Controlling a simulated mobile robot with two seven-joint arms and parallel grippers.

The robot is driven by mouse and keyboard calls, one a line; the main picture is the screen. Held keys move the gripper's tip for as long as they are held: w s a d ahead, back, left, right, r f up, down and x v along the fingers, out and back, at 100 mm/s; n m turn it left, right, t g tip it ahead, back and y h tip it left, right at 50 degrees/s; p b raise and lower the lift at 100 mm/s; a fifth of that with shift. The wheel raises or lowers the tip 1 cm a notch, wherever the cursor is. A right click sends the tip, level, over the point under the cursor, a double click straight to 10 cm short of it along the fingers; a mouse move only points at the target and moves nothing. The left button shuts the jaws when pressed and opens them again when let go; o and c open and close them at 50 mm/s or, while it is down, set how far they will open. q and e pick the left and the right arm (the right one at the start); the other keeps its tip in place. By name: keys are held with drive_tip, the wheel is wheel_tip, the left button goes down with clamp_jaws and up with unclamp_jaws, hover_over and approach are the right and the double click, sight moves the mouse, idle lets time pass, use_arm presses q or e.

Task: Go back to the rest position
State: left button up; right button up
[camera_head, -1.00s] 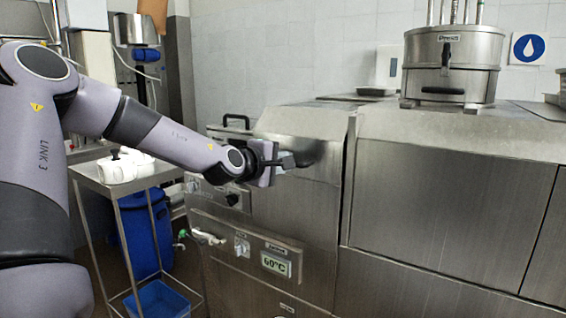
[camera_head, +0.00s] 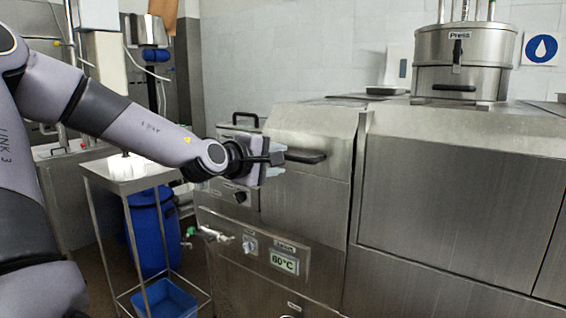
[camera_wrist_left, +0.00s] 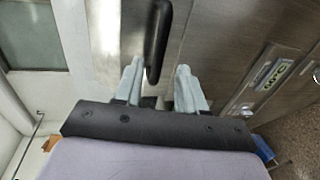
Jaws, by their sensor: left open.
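My left gripper (camera_head: 277,160) is in the middle of the head view, in front of a steel machine (camera_head: 300,200). It is open, and its two pale fingers (camera_wrist_left: 160,82) show apart in the left wrist view. The dark bar handle (camera_head: 305,157) of the machine is just right of the fingers in the head view. In the left wrist view the handle (camera_wrist_left: 157,40) reaches down to the gap between the fingers, close to the left one. I cannot tell whether they touch. Nothing is held. My right gripper is not in view.
A steel trolley (camera_head: 128,180) stands left of the machine, below my left arm, with a blue bin (camera_head: 165,305) on its lower shelf. A blue barrel (camera_head: 150,235) is behind it. A round press (camera_head: 463,65) stands on the counter at the back right.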

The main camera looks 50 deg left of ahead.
use_arm(q)
drive_tip(key=shift+s+d, duration=0.15)
drive_tip(key=shift+s, duration=0.35)
idle(0.3)
drive_tip(key=d+f+n+g+h, duration=0.1)
drive_tip(key=d+f+n+h, duration=0.1)
drive_tip(key=d+f+n, duration=0.65)
drive_tip(key=w+d+f+n+g+h, duration=0.1)
drive_tip(key=d+f+n+h, duration=0.3)
drive_tip(key=f, duration=0.9)
drive_tip(key=d+f+n+g+h, duration=0.1)
drive_tip(key=d+f+n, duration=0.3)
drive_tip(key=f+n, duration=0.5)
drive_tip(key=s+d+f+n, duration=0.7)
drive_tip(key=d+f+n, duration=0.1)
drive_tip(key=n, duration=0.5)
drive_tip(key=s+d+f+n+g, duration=0.1)
drive_tip(key=s+d+f+n, duration=0.6)
drive_tip(key=n, duration=0.7)
wheel_tip(320, 180, down, 4)
drive_tip(key=shift+d+r, duration=0.15)
drive_tip(key=shift+d, duration=0.9)
